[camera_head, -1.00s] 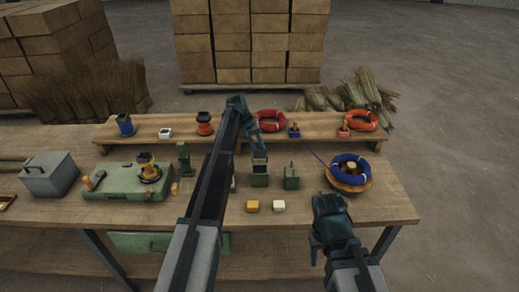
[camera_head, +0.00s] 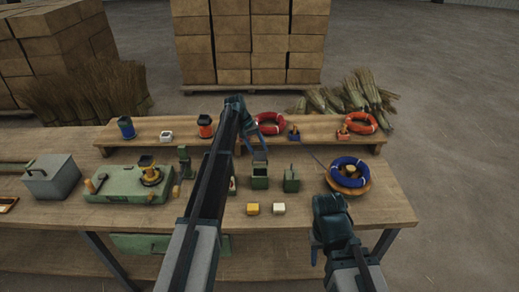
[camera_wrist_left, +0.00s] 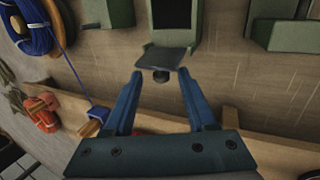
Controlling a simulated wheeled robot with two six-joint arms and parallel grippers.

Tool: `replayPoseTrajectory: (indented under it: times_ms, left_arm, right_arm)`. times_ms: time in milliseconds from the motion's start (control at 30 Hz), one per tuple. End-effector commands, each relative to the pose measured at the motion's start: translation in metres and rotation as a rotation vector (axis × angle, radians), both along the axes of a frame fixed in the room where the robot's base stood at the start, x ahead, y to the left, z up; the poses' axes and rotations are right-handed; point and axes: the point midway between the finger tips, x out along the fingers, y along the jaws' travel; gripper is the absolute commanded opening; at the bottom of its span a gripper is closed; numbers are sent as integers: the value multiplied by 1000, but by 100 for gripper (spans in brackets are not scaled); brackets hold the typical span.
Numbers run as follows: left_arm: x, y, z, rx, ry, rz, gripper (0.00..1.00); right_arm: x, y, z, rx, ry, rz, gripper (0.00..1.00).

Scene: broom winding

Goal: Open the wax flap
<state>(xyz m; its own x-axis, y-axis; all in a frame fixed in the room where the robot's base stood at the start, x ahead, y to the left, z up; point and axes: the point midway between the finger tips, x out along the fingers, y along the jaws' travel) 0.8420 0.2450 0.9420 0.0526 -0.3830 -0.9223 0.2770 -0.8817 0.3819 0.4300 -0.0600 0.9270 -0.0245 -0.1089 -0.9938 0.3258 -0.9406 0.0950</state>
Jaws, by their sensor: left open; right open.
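A green box (camera_head: 260,181) with a dark opening (camera_wrist_left: 172,14) stands near the middle of the bench. In the left wrist view a tilted grey flap (camera_wrist_left: 167,60) stands at the edge of that opening, with a dark round knob (camera_wrist_left: 162,76) at its outer side. My left gripper (camera_head: 258,147) is behind the box in the head view. Its blue fingers are open, one on each side of the knob in the left wrist view, and I cannot tell whether they touch it. My right gripper (camera_head: 328,203) is over the bench's front right; its fingers are hard to make out.
A second green block (camera_head: 291,180) stands right of the box. Yellow (camera_head: 252,209) and white (camera_head: 278,208) blocks lie in front. A blue rope coil (camera_head: 350,171) is at right, a green machine (camera_head: 128,183) at left. A raised shelf (camera_head: 220,142) with red coils and small items runs behind.

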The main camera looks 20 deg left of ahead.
Motion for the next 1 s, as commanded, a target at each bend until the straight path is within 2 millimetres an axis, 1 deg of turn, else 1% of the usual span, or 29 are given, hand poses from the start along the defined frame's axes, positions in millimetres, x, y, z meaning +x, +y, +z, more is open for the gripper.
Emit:
replayPoseTrajectory:
  times_ms: [33,600,700,800,1000]
  left_arm:
    - [0,3,12,0,0,0,57]
    - [-5,37,96,0,0,0,57]
    - [-6,42,106,0,0,1,57]
    - [-6,45,110,0,0,1,57]
    - [-6,46,110,0,0,0,57]
  right_arm:
    - [0,0,12,0,0,0,50]
    - [0,0,96,0,0,2,50]
    - [0,0,106,0,0,2,50]
    - [0,0,110,0,0,2,50]
    - [0,0,110,0,0,3,50]
